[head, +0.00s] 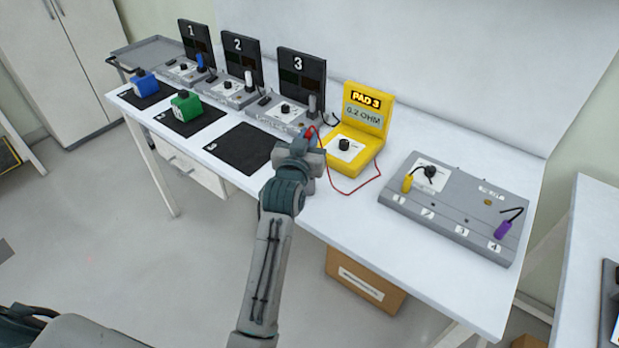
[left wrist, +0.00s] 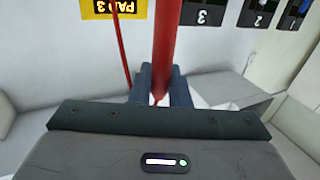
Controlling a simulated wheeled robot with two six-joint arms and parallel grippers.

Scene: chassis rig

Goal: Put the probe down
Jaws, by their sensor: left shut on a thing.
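The red probe (left wrist: 164,45) stands between the two fingers of my left gripper (left wrist: 160,85) in the left wrist view, and the fingers are shut on it. A red lead (head: 353,193) loops from there over the table to the yellow meter (head: 362,115), marked PAD 3 and 0.2 OHM. The probe's lower end is hidden in the head view. My right gripper is not in view.
Black stations 1, 2 and 3 (head: 301,75) stand along the back. A blue block (head: 144,83) and a green block (head: 186,106) sit on black mats; the third mat (head: 240,150) is bare. A grey panel (head: 455,215) with yellow and purple plugs stands at right.

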